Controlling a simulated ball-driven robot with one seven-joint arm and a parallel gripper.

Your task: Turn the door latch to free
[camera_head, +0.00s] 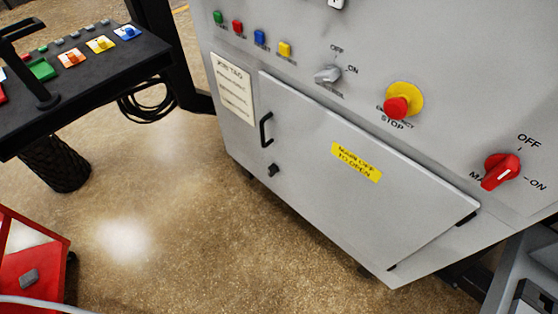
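The grey cabinet door (345,215) is on the front of the furnace cabinet and looks closed. A small black latch knob (273,170) sits low at its left edge. Just above it is a black bar handle (265,130). A yellow label (356,162) is on the door; its text is hard to read but ends in "to open". My gripper is not clearly in view, so I cannot see its state.
Above the door are several coloured buttons (259,37), a grey selector (328,74), a red emergency stop (397,107) and a red main switch (500,171). A black console (80,80) stands at left, a red box (35,265) at lower left. Floor (170,210) before the door is clear.

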